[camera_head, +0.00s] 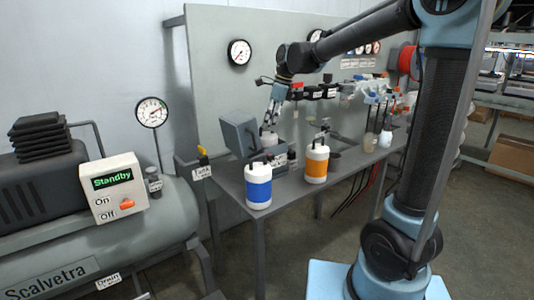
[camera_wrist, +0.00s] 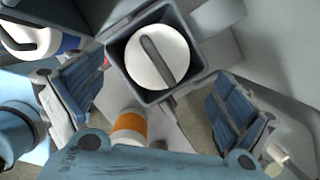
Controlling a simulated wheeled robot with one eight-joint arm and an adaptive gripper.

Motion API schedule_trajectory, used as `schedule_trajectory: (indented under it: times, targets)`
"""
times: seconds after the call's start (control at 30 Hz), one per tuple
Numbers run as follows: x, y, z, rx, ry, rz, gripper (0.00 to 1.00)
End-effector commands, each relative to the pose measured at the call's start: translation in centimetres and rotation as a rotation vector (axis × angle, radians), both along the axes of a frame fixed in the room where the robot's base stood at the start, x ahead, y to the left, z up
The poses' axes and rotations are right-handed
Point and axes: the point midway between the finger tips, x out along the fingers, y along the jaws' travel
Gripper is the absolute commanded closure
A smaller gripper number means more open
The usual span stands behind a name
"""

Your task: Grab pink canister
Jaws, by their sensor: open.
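No pink surface shows in either view. A white round lid with a grey bar across it (camera_wrist: 157,56) sits inside a square grey holder (camera_wrist: 118,78) in the wrist view; the sides of whatever bears the lid are hidden. In the head view a white top (camera_head: 268,138) shows beside the grey box-like press part (camera_head: 240,136) on the bench. My gripper (camera_head: 272,117) points down just above this white top. In the wrist view its two blue-padded fingers (camera_wrist: 155,105) are wide apart, with nothing between them, and the lid lies ahead of them.
A blue-banded white canister (camera_head: 258,186) and an orange-banded one (camera_head: 315,162) stand on the grey bench (camera_head: 290,198) in front of the holder. A back panel with gauges (camera_head: 239,52) rises behind. Bottles (camera_head: 385,137) stand at the right end.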

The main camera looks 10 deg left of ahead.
Motion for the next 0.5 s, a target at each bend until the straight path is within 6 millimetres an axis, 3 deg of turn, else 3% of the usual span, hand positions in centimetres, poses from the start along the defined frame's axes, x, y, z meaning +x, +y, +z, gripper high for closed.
schedule_trajectory:
  times: [0.27, 0.5]
  targets:
    - [-0.1, 0.5, -1.8, 0.000, 0.000, 0.001, 0.05]
    - [-0.3, 1.3, -4.8, 0.000, 0.000, 0.001, 0.05]
